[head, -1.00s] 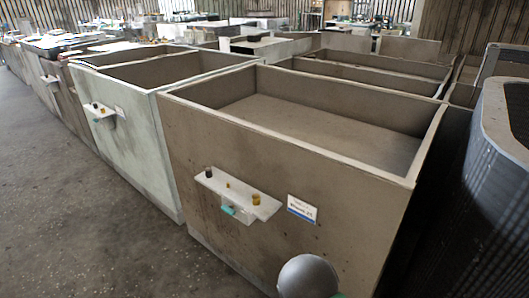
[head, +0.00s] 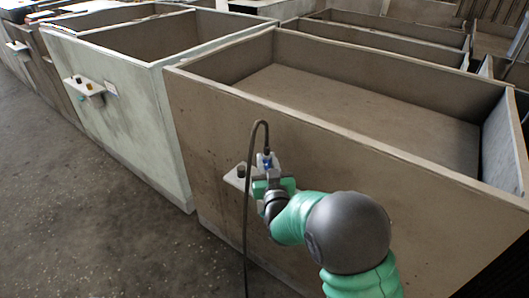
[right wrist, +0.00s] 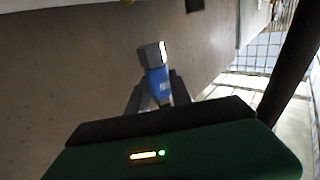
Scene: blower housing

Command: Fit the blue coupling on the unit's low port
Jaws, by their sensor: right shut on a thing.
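The unit is a large brown open-topped box (head: 205,125) with a small white shelf (head: 234,180) on its front wall. A dark upright port (head: 241,170) shows at the shelf's left end; my gripper hides the rest of the shelf, including the low port. My right gripper (head: 266,178) is at the shelf, shut on the blue coupling (head: 267,161), which has a dark cable at its top. In the right wrist view the coupling (right wrist: 158,82), with a silver hex end, sits between the fingertips (right wrist: 154,96). Contact with a port cannot be told. My left gripper is out of view.
The dark cable (head: 246,215) loops over and hangs down beside the shelf to the floor. A pale box (head: 120,115) with its own small shelf (head: 84,86) stands to the left. The concrete floor (head: 80,210) in front is clear.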

